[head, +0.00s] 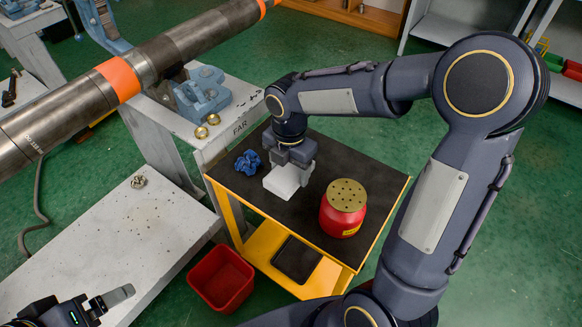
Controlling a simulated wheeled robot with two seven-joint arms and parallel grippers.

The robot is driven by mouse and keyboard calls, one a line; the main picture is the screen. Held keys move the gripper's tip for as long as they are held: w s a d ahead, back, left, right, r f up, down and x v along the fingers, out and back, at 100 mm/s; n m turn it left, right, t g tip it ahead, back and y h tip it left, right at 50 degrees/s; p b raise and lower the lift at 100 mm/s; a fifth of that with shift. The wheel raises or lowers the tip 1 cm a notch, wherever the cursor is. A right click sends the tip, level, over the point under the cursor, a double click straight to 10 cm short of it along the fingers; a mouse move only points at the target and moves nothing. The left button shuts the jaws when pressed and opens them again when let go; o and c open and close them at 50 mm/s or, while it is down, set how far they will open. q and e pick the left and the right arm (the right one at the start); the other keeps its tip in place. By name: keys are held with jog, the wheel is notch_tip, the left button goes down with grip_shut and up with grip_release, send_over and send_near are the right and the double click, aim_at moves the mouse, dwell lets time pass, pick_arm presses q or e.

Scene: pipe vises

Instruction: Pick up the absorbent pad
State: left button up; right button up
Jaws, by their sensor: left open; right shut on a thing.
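The white absorbent pad (281,181) is at the top of the yellow cart, in my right gripper (289,165). The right gripper points down and is shut on the pad; its fingertips are partly hidden by the gripper body. I cannot tell whether the pad still touches the cart top. My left gripper (112,299) is open and empty at the lower left, over the near end of the white bench.
The yellow cart's dark top (329,157) also holds a blue crumpled cloth (248,163) and a red can with a perforated brass lid (344,208). A red bin (222,279) stands on the floor. A long pipe (130,75) crosses the upper left above a blue vise (203,94).

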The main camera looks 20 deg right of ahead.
jog(key=s+a+r, duration=0.1)
jog(key=s, duration=0.2)
jog(key=s+a+r, duration=0.2)
jog(key=s, duration=0.1)
jog(key=s+a+r, duration=0.2)
jog(key=shift+s+r+p, duration=0.15)
jog(key=shift+s+p, duration=0.15)
jog(key=shift+s, duration=0.1)
jog(key=o, duration=0.4)
jog(key=c, duration=0.3)
jog(key=shift+w, duration=0.1)
